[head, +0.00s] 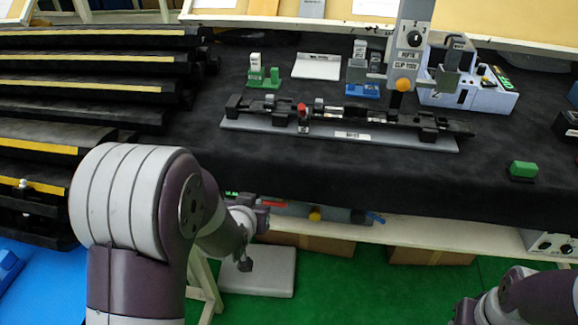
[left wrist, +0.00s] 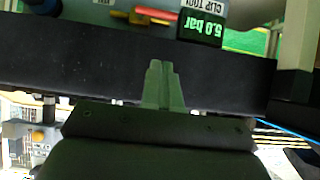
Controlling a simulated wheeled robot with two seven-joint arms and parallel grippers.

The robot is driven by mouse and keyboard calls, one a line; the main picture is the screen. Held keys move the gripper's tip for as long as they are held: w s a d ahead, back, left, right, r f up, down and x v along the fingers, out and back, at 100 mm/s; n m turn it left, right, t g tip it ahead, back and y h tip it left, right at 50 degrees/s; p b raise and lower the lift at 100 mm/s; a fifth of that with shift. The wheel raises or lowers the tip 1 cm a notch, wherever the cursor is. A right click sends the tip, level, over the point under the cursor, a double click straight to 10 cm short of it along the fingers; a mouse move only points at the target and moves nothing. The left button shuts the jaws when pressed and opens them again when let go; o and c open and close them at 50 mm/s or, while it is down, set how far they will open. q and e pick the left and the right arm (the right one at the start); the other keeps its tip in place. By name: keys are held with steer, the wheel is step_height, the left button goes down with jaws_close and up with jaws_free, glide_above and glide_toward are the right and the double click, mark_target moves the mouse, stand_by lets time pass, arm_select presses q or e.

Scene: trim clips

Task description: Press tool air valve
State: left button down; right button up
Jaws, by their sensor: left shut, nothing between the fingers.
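In the left wrist view the clip tool unit with a green "5.0 bar" display (left wrist: 202,28) stands at the top, upside down. A yellow and red lever-like part (left wrist: 150,15), which looks like the air valve, sits beside the display. My left gripper (left wrist: 162,72) is shut and empty, its fingertips below and apart from that part in the picture, in front of a dark band.
On the black table (head: 480,180) are a long grey fixture (head: 240,123), a grey clip press column (head: 410,45), a light control box (head: 490,95) and a green button block (head: 522,170). Stacked black trays (head: 90,90) stand at left. Cardboard boxes (head: 430,255) are below.

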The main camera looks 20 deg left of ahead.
arm_select(q)
steer(key=shift+r, duration=0.2)
arm_select(e)
steer(key=shift+r, duration=0.2)
arm_select(q)
steer(key=shift+w, duration=0.1)
steer(key=b, duration=0.3)
glide_above(266, 202)
steer(key=s+d, duration=0.1)
steer(key=s, duration=0.2)
step_height(266, 202, down, 6)
steer(key=r, duration=0.1)
steer(key=shift+w+f+b, duration=0.15)
steer(key=shift+w+f, duration=0.1)
steer(key=shift+f, duration=0.9)
steer(key=shift+w+f+b, duration=0.15)
steer(key=shift+w+f, duration=0.05)
steer(key=shift+f, duration=0.9)
arm_select(e)
steer(key=shift+f, duration=1.7)
